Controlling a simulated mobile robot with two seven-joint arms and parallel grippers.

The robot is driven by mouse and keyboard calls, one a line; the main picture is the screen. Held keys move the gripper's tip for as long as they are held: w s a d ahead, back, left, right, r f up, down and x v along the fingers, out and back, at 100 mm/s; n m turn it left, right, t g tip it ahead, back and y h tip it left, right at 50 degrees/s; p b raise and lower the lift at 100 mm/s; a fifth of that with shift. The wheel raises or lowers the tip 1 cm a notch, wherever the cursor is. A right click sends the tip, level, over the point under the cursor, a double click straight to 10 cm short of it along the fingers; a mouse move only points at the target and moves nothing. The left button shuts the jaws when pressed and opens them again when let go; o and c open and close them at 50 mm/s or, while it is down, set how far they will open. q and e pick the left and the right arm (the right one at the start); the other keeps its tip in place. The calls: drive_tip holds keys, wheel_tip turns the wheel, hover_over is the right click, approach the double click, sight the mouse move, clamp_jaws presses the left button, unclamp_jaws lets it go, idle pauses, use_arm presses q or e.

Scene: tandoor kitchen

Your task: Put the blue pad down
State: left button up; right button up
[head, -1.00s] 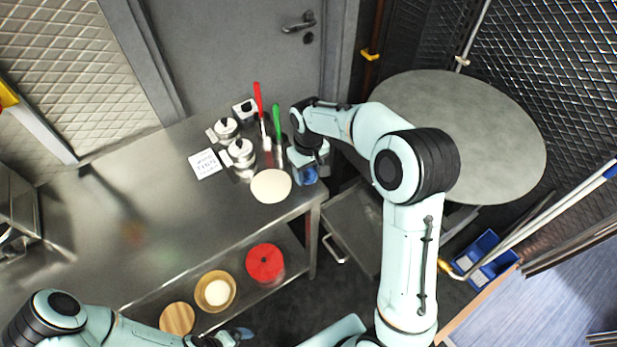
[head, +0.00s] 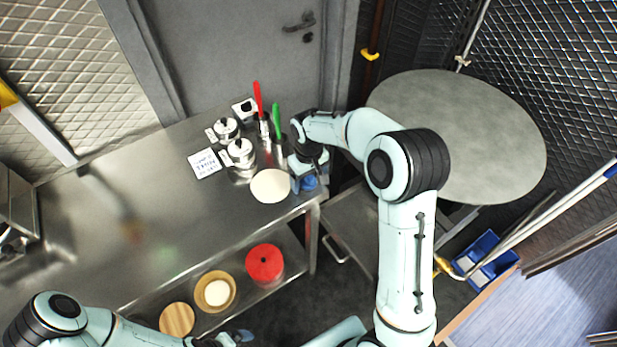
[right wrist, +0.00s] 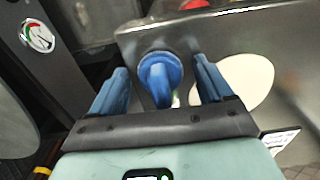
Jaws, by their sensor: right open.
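The blue pad (right wrist: 160,72) has a rounded handle and rests near the corner of the steel counter, seen between my fingers in the right wrist view. In the head view the pad (head: 310,184) shows as a small blue patch, mostly hidden under my right gripper (head: 305,170). In the right wrist view the right gripper (right wrist: 162,82) is open, with one blue finger on each side of the pad and visible gaps between. My left gripper (head: 232,338) is only partly in the head view at the bottom edge, and its jaws cannot be made out.
A pale round disc (head: 271,186) lies just left of the pad. Steel pots (head: 240,152), a red-handled tool (head: 258,98), a green-handled tool (head: 277,120) and a white card (head: 205,163) are nearby. A large round grey surface (head: 460,130) stands right. The counter's left part (head: 100,230) is mostly clear.

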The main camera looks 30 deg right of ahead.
drive_tip(key=shift+r, duration=0.25)
use_arm(q)
drive_tip(key=shift+w+r+p, duration=0.55)
drive_tip(key=shift+w+r, duration=0.2)
drive_tip(key=shift+w, duration=0.15)
use_arm(e)
wheel_tip(320, 180, up, 12)
drive_tip(key=shift+f, duration=0.1)
